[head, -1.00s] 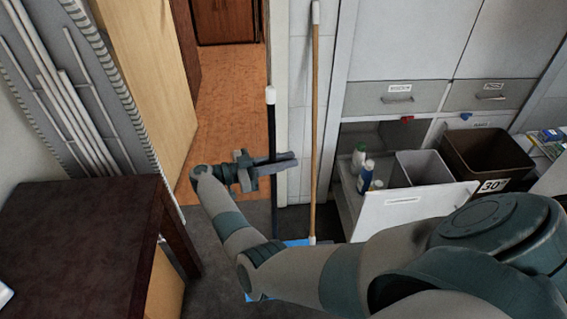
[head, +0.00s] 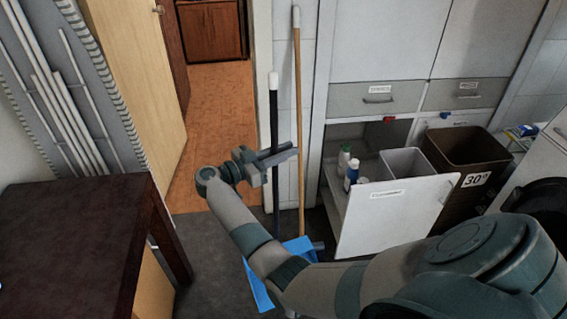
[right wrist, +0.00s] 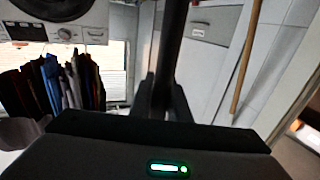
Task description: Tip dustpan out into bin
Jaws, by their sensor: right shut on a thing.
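A blue dustpan (head: 262,287) with a long black handle (head: 274,117) hangs low over or on the grey floor; my arm hides part of its pan. My right gripper (head: 276,157) is shut on the black handle, which stands about upright. The handle also runs up between the fingers in the right wrist view (right wrist: 173,45). A grey bin (head: 405,163) sits in the pulled-out cupboard drawer to the right, and a larger brown bin (head: 468,152) stands beside it. What the pan holds cannot be made out. My left gripper is not in view.
A wooden broomstick (head: 299,130) leans by the wall just right of the handle. Bottles (head: 348,172) stand in the drawer behind its white front (head: 392,212). A dark table (head: 75,245) is at left. Open floor lies between.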

